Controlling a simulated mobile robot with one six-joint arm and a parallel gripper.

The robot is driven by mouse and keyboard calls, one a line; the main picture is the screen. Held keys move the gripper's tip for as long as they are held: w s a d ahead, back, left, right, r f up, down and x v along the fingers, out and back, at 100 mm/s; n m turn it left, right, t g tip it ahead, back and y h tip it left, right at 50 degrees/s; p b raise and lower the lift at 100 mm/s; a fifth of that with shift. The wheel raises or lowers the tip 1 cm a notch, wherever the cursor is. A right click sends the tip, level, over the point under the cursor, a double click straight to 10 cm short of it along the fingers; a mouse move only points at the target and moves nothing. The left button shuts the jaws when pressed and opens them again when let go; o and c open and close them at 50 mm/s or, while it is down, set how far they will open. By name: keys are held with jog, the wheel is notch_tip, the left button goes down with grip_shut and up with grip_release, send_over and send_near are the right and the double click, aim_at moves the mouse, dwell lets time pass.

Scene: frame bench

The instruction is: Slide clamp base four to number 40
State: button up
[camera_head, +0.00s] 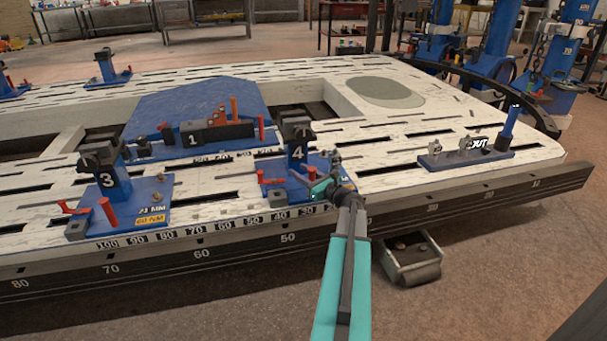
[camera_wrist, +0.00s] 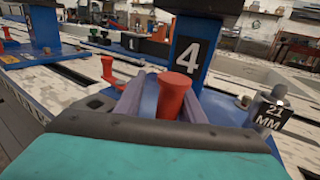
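Clamp base four (camera_head: 297,152) is a blue post marked 4 on a blue plate with red handles, near the bench's front edge. In the wrist view its post (camera_wrist: 190,55) stands just ahead of my gripper. My gripper (camera_head: 322,188) is at the plate's right front part. In the wrist view its grey-purple fingers (camera_wrist: 165,98) are at a red handle (camera_wrist: 178,90), which stands between or just before them; how tightly they close is unclear. A top number strip shows 40 (camera_head: 281,215) by the plate's front left. The side scale shows 50 (camera_head: 288,238) and 30 (camera_head: 432,207); my arm covers the part between.
Clamp base three (camera_head: 108,180) stands to the left on the front rail. Blue base one (camera_head: 193,139) lies behind. A small blue block with a post (camera_head: 466,158) sits to the right. The slotted white bench top between it and base four is mostly clear.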

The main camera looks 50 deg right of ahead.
jog(key=shift+s+d, duration=0.15)
jog(key=shift+d, duration=0.05)
jog(key=shift+s, duration=0.1)
jog(key=shift+s+p, duration=0.3)
jog(key=shift+s, duration=0.5)
jog(key=s+a+p, duration=0.2)
jog(key=s+p, duration=0.1)
jog(key=s, duration=0.9)
jog(key=shift+w, duration=0.1)
